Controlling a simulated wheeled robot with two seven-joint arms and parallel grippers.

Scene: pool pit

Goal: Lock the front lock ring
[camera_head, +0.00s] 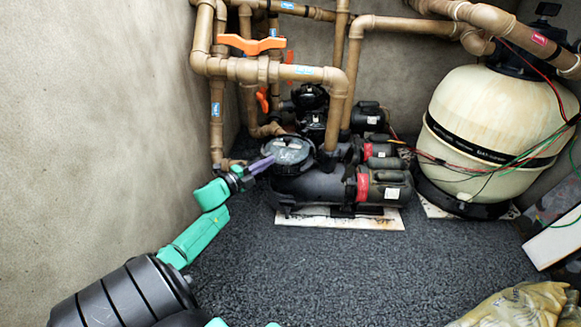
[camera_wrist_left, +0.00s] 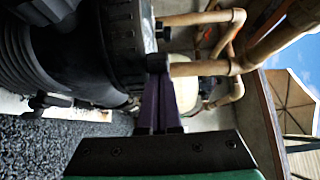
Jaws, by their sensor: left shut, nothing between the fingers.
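The front lock ring (camera_head: 270,160) is a dark ring around the clear lid (camera_head: 290,150) of the nearest black pump (camera_head: 308,187). In the left wrist view the ring (camera_wrist_left: 122,45) shows as a ribbed black band seen sideways. My left gripper (camera_head: 262,165) has purple fingers and reaches in from the left to the ring's left edge. In the left wrist view its fingers (camera_wrist_left: 158,75) are shut with nothing between them, and the tips are at a small dark tab on the ring's edge. I cannot tell whether they touch it. My right gripper is not in view.
Brown pipes with an orange valve handle (camera_head: 252,44) rise behind and left of the pump. More black pumps stand behind it. A large cream filter tank (camera_head: 490,130) stands at the right with loose wires. A yellowish cloth (camera_head: 520,305) lies lower right. Gravel in front is clear.

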